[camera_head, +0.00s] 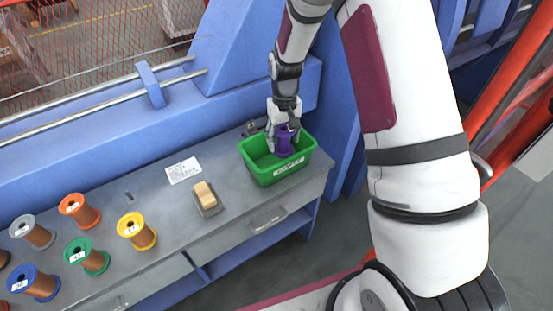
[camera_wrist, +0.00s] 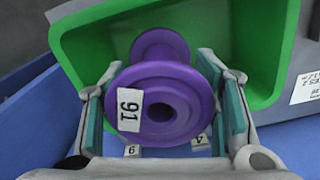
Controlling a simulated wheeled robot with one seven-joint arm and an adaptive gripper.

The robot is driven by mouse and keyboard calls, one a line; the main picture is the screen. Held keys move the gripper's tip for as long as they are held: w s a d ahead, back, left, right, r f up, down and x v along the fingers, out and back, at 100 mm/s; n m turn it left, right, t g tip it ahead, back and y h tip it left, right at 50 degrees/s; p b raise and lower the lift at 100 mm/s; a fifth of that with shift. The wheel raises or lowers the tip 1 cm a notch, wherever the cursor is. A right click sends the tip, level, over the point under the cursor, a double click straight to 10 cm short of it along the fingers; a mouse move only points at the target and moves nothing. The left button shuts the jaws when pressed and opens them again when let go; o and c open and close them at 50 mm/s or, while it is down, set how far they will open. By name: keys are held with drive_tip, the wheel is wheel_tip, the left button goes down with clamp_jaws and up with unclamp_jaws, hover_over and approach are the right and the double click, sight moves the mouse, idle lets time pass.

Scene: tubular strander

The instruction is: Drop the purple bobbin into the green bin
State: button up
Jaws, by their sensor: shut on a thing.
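The purple bobbin (camera_head: 285,141) is held in my gripper (camera_head: 284,130), which is shut on it. In the wrist view the bobbin (camera_wrist: 160,85) shows its flange with a white label reading 91, between the two fingers (camera_wrist: 165,120). The green bin (camera_head: 277,177) stands at the right end of the grey bench. In the head view the bobbin and fingertips appear over the bin's opening, partly inside its outline. In the wrist view the bin (camera_wrist: 262,60) lies behind the bobbin. How far the bobbin is above the bin floor is hard to tell.
On the bench (camera_head: 165,215) stand an orange bobbin (camera_head: 80,210), a yellow bobbin (camera_head: 137,231), a green bobbin (camera_head: 87,256), a blue bobbin (camera_head: 35,283) and a grey bobbin (camera_head: 32,232). A brush-like block (camera_head: 206,197) and a paper label (camera_head: 183,170) lie left of the bin. A blue machine frame is behind.

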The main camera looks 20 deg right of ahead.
drive_tip(key=shift+f, duration=0.1)
drive_tip(key=o, duration=1.2)
wheel_tip(320, 180, up, 12)
